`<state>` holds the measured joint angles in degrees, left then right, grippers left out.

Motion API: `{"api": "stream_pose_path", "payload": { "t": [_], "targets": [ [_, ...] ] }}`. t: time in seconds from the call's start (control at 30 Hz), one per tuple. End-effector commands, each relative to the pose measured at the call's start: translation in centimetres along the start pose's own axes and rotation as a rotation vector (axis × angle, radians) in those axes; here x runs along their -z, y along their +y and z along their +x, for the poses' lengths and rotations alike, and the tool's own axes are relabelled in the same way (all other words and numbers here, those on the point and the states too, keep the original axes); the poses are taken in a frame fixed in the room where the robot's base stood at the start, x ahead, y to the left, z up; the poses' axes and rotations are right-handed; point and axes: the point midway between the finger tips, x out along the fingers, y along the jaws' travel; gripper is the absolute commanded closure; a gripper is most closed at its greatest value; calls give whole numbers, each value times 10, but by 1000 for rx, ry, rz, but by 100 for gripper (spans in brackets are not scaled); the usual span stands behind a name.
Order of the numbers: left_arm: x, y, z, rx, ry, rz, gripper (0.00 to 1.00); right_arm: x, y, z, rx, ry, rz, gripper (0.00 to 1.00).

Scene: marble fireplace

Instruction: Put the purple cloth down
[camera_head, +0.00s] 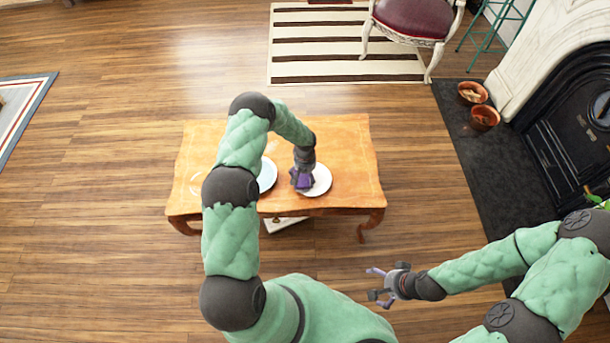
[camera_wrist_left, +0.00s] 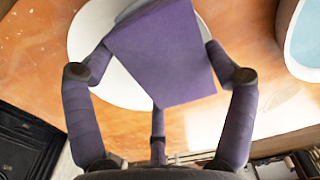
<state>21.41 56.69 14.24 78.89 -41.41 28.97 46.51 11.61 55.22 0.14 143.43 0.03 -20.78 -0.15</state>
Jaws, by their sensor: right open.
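The purple cloth (camera_wrist_left: 165,52) shows as a flat, folded, four-cornered piece between the fingers of my left gripper (camera_head: 302,181). The fingers meet its left and right edges. The cloth is over a round white plate (camera_head: 323,179), which also shows behind it in the left wrist view (camera_wrist_left: 86,38). I cannot tell whether the cloth touches the plate. In the head view the gripper hides most of the cloth. The plate is on the wooden table (camera_head: 340,140). My right gripper (camera_head: 376,283) is open and empty, over the floor in front of the table.
A pale blue-white dish (camera_head: 268,176) is left of the plate, partly behind my left arm; it also shows in the left wrist view (camera_wrist_left: 306,40). The table's right back part is bare. A red-seated chair (camera_head: 415,18) and the black fireplace (camera_head: 570,120) are further off.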

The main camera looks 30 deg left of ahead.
Motion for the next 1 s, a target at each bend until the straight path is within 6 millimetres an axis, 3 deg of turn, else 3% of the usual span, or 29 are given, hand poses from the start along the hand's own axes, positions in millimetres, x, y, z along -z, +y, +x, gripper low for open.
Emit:
{"api": "stream_pose_path", "payload": {
  "t": [0.47,0.67,1.0],
  "targets": [
    [0,0,-2,0,0,0,0,0,-1,-2,0,0,0,0],
    [0,0,-16,0,1,-1,0,-1,-6,-16,0,0,0,0],
    [1,0,-88,-1,2,-1,0,-1,-14,-38,0,0,0,0]
  ]
}}
